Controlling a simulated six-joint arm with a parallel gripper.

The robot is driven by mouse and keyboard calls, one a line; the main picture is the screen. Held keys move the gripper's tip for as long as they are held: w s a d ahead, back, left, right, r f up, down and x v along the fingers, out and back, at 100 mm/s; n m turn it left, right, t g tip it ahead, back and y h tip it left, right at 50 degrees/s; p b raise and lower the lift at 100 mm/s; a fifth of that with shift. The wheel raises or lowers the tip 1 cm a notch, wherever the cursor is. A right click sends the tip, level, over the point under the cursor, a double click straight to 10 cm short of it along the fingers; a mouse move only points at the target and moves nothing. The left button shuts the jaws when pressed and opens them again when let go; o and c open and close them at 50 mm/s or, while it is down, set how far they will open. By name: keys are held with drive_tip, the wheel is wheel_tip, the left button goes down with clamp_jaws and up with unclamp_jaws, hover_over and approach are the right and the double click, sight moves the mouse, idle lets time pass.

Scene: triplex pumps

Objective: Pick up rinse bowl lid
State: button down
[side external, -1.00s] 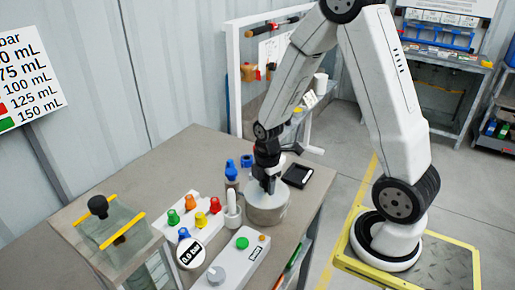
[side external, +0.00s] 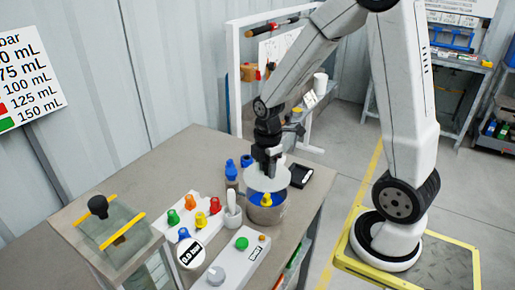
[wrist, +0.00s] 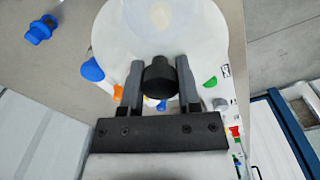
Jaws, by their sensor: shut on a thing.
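The rinse bowl lid (side external: 267,178) is a pale round disc with a dark knob on top. My gripper (side external: 266,165) is shut on the lid's knob and holds the lid above the rinse bowl (side external: 265,215). The bowl is a metal pot on the table, and blue shows inside it below the lid. In the wrist view the lid (wrist: 205,40) fills the upper middle, with my gripper's fingers (wrist: 158,85) on both sides of the black knob.
A panel with coloured knobs (side external: 188,217), a white upright cylinder (side external: 233,205) and a control box with a green button (side external: 242,243) stand left and in front of the bowl. Blue parts (side external: 231,169) stand behind it. A black tray (side external: 300,175) lies to the right.

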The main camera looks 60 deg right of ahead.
sight(267, 163)
drive_tip(key=shift+r, duration=2)
